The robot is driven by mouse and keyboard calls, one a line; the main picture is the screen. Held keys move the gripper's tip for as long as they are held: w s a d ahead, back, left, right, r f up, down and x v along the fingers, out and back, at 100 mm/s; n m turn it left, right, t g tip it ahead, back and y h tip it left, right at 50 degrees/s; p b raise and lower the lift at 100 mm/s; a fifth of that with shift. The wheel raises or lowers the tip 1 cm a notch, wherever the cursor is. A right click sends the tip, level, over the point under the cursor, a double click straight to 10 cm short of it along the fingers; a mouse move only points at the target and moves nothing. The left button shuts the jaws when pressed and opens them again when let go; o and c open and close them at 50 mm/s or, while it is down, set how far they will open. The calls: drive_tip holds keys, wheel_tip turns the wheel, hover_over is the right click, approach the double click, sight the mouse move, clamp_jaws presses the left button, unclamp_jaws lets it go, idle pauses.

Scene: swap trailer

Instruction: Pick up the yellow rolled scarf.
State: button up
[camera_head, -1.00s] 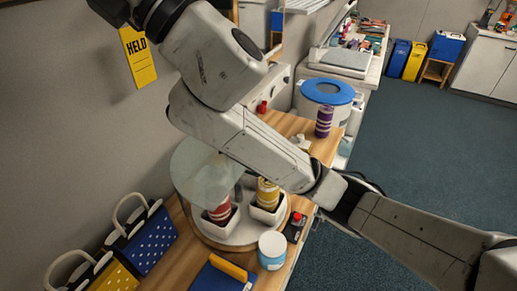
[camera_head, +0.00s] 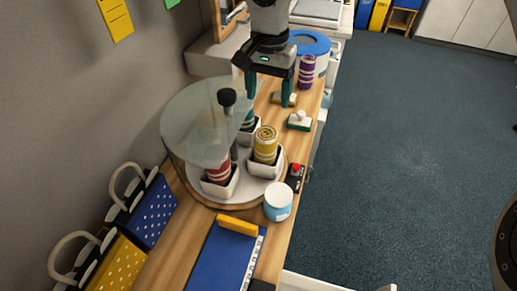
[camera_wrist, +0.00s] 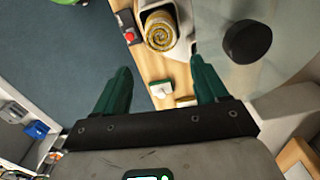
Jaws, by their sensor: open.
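The yellow rolled scarf (camera_head: 265,146) stands upright in a white holder (camera_head: 265,167) on the round turntable. Its spiral top also shows in the wrist view (camera_wrist: 161,31), near the top centre. My gripper (camera_head: 268,96) is above the counter, behind the scarf and higher than it, apart from it. In the wrist view its two green fingers (camera_wrist: 160,82) are spread with nothing between them. A red rolled scarf (camera_head: 218,168) and a dark teal one (camera_head: 246,121) stand in other holders on the turntable.
A clear disc (camera_head: 205,120) with a black knob (camera_head: 227,97) covers the turntable's left part. A button box (camera_head: 296,176) and a white-blue jar (camera_head: 278,203) stand at its right and front. A purple roll (camera_head: 306,72) and green-and-white block (camera_head: 299,121) are behind.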

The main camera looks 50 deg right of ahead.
sight(266, 133)
wheel_tip(266, 133, down, 3)
drive_tip(key=shift+a+r+b, duration=0.1)
drive_tip(key=shift+a+b, duration=0.05)
drive_tip(key=shift+b, duration=1)
drive_tip(key=shift+f+b, duration=0.45)
drive_tip(key=shift+f, duration=0.1)
wheel_tip(266, 133, down, 11)
drive_tip(key=shift+r+p, duration=0.15)
drive_tip(key=shift+p, duration=0.95)
drive_tip(key=shift+c, duration=0.3)
drive_tip(key=c, duration=1)
drive_tip(key=shift+r, duration=0.1)
